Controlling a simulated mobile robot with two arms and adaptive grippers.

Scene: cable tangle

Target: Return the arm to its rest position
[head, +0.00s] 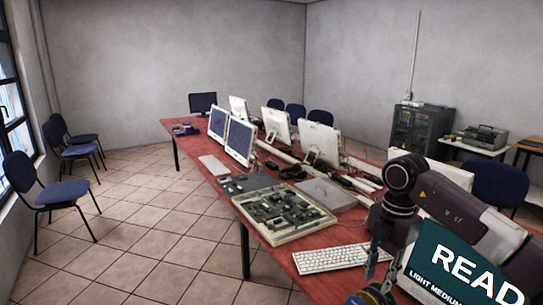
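My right arm comes in from the lower right. Its gripper (382,262) points down over the near right end of the red table (262,236), just right of the white keyboard (330,258). The gripper is small and dark here, and I cannot tell whether its fingers are open or shut. I see nothing clearly held in it. A coloured, rounded thing (368,296) shows below it at the bottom edge, partly cut off. My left gripper is not in view.
An open tray of circuit boards (285,212) lies left of the keyboard. Monitors (240,140) and cables fill the table behind it. A dark green panel lettered READ (455,265) is at the lower right. Blue chairs (45,185) stand left; the tiled floor (150,230) there is clear.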

